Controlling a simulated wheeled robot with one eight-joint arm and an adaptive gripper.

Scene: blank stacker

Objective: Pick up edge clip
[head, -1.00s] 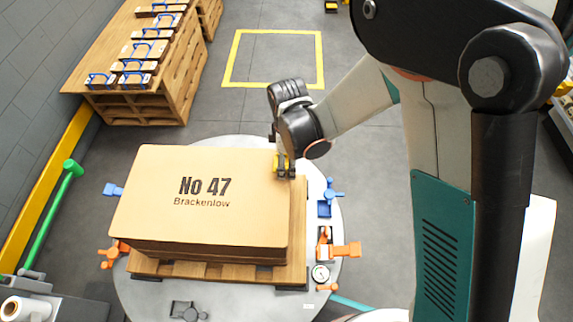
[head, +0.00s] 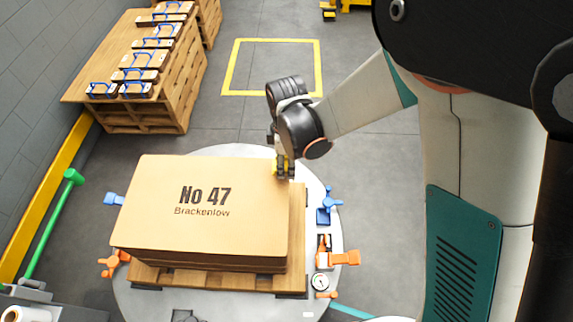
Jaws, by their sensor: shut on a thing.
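My gripper (head: 284,168) is at the far right corner of the stack of brown sheets (head: 160,226) marked "No 47 Brackenlow". It points down and is shut on a small yellow and dark piece, the edge clip (head: 283,163). The fingers and wrist hide much of the clip. The clip overlaps the stack's corner in the picture; I cannot tell whether it still touches the sheets. The stack lies on a wooden pallet (head: 297,235) on a round grey turntable (head: 134,300).
Around the turntable are blue clamps (head: 328,204), orange clamps (head: 345,258) and a round gauge (head: 320,283). A wooden bench (head: 110,80) with several blue-handled blocks stands at the back left. A yellow floor square (head: 270,94) at the back is empty.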

